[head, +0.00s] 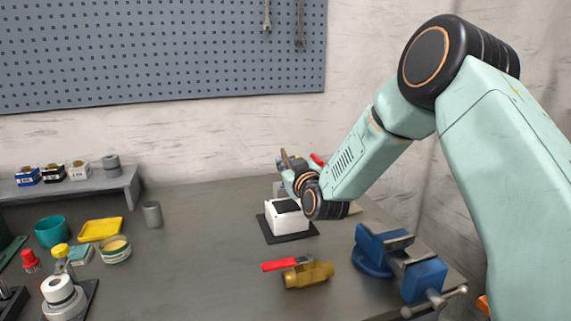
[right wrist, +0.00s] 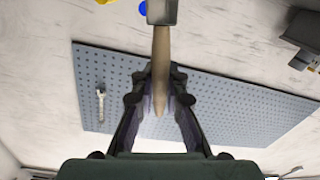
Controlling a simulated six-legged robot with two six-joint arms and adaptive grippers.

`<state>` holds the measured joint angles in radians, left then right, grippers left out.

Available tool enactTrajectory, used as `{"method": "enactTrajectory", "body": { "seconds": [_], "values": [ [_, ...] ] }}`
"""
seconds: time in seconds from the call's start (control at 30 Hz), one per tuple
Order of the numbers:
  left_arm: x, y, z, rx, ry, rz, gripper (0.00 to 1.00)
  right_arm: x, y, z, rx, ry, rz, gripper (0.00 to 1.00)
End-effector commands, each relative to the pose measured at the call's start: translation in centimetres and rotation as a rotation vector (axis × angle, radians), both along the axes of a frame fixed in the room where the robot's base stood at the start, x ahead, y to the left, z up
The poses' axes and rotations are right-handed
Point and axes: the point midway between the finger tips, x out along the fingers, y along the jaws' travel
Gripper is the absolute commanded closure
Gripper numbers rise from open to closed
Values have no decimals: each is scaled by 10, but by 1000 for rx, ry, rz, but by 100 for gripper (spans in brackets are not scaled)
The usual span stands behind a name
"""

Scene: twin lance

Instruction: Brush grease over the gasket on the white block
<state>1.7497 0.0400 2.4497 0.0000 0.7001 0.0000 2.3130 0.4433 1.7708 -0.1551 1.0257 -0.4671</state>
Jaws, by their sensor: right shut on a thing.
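The white block (head: 289,222) stands on a dark mat (head: 274,239) near the middle of the bench. A black patch (head: 286,206) shows on its top; I cannot make out the gasket's outline. My right gripper (head: 291,168) is above and behind the block, partly hidden by its own wrist. In the right wrist view my right gripper (right wrist: 160,88) is shut on a brush with a tan wooden handle (right wrist: 161,60) and a grey ferrule (right wrist: 162,12). The bristles are out of that view. A round tin with tan contents (head: 115,249), perhaps the grease, stands at left. My left gripper is not in view.
A brass valve with a red handle (head: 308,274) lies in front of the block. A blue vise (head: 385,251) stands at right. A yellow tray (head: 100,229), teal bowl (head: 51,232) and grey cup (head: 152,214) stand at left. The bench's middle left is clear.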

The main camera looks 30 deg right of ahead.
Motion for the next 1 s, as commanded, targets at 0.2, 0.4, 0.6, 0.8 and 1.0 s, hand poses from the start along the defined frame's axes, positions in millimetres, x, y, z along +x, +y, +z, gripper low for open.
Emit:
{"method": "enactTrajectory", "body": {
  "seconds": [0.2,0.4,0.6,0.8,1.0],
  "values": [
    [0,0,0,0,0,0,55,0,0,0,0,0,0,100],
    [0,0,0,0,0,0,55,0,0,0,0,0,0,100],
    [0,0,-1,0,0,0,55,0,0,-2,0,0,0,100],
    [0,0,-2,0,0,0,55,0,0,-4,0,0,0,100],
    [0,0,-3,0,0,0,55,0,0,-6,0,0,0,100]
  ]
}}
